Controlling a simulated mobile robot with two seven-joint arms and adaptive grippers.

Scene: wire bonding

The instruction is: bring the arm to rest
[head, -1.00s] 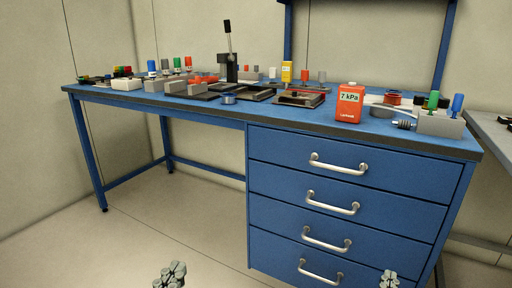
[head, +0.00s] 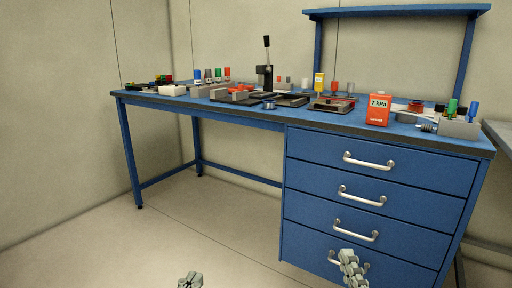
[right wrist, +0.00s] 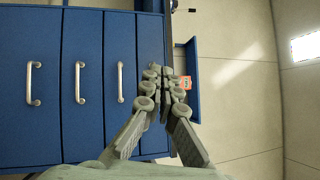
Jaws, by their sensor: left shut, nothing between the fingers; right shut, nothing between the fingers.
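My left gripper (head: 190,280) shows at the bottom edge of the head view, shut and empty, low in front of the bench. My right gripper (head: 352,268) is also shut and empty, in front of the lower drawers in the head view. In the right wrist view the right gripper (right wrist: 163,75) has its fingers together, with the drawer fronts to the left. Neither gripper appears to touch anything. Most of both arms is outside the head view.
A blue workbench (head: 270,123) with several drawers (head: 370,163) stands ahead, its top crowded with fixtures. An orange-red box (head: 378,109) stands near its front edge. A grey table (head: 500,132) is at the right. The floor (head: 90,245) at left is clear.

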